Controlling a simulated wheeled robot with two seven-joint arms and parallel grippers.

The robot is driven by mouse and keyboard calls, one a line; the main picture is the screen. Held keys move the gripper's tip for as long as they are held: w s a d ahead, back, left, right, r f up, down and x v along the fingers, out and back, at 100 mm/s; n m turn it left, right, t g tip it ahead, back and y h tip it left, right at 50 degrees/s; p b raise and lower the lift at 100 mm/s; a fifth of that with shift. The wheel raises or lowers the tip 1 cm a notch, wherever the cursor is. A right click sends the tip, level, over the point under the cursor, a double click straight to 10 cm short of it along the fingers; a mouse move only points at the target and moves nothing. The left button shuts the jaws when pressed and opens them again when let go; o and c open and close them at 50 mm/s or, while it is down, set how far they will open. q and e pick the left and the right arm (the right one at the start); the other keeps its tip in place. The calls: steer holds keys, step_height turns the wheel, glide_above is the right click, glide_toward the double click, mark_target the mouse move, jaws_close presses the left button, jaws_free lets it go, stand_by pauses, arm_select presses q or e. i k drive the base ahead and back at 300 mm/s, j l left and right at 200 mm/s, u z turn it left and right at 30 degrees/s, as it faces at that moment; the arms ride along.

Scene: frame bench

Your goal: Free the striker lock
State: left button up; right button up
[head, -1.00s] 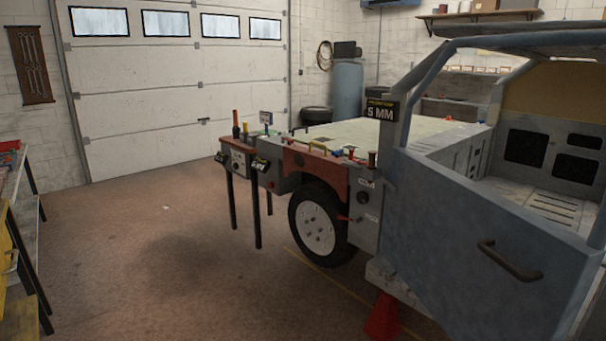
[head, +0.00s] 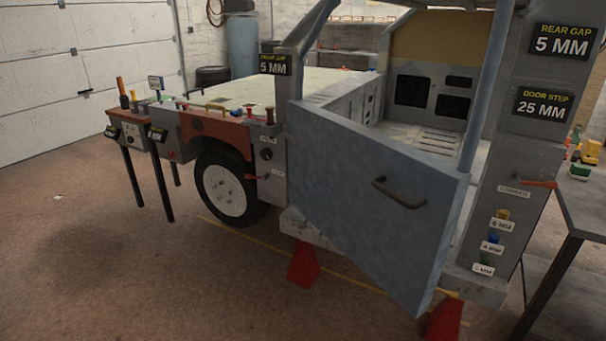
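A grey rear pillar (head: 516,150) stands at the right of the vehicle frame. A small white label, which seems to read STRIKER, is on it (head: 514,191), with a red-orange lever (head: 539,184) beside it pointing right. I cannot tell from here whether this lever is locked. The blue door (head: 355,165) stands swung out from the frame, with a dark handle (head: 398,192) on its face. Another red lever (head: 250,177) sits on the front pillar, left of the door. Neither of my grippers shows in the head view.
Several coloured pieces with mm labels (head: 490,246) sit low on the rear pillar. A dark table (head: 570,225) with small objects stands at the right. Red stands (head: 303,264) support the frame. Open floor (head: 110,265) lies at the front left.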

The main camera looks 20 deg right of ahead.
mark_target(516, 181)
steer(key=z, duration=1.9)
